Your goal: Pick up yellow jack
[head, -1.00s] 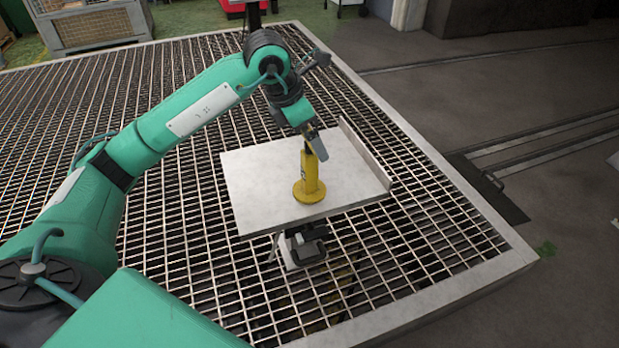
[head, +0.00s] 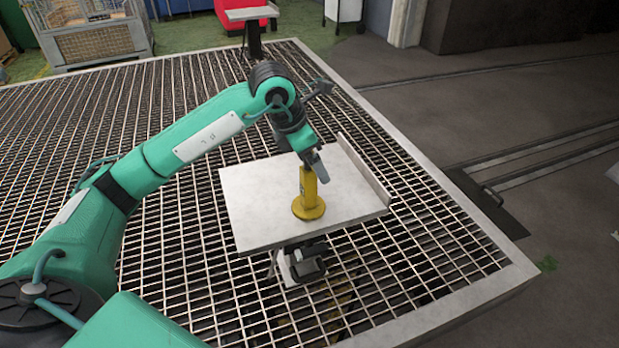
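The yellow jack (head: 308,197), a slim upright cylinder on a round base, stands on a light grey plate (head: 258,215). My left gripper (head: 317,170) is at the top of the jack, pointing down, and overlaps its upper right side in the head view. The near finger hides part of the jack's top. I cannot tell whether the fingers are apart or closed on it. The jack's base rests on the plate. My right gripper is not in view.
The plate has a raised lip (head: 364,170) on its right edge and sits above a metal grating (head: 190,275). A black and white fixture (head: 302,264) shows below the plate. A wire crate (head: 95,38) and a red object (head: 245,14) are at the back.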

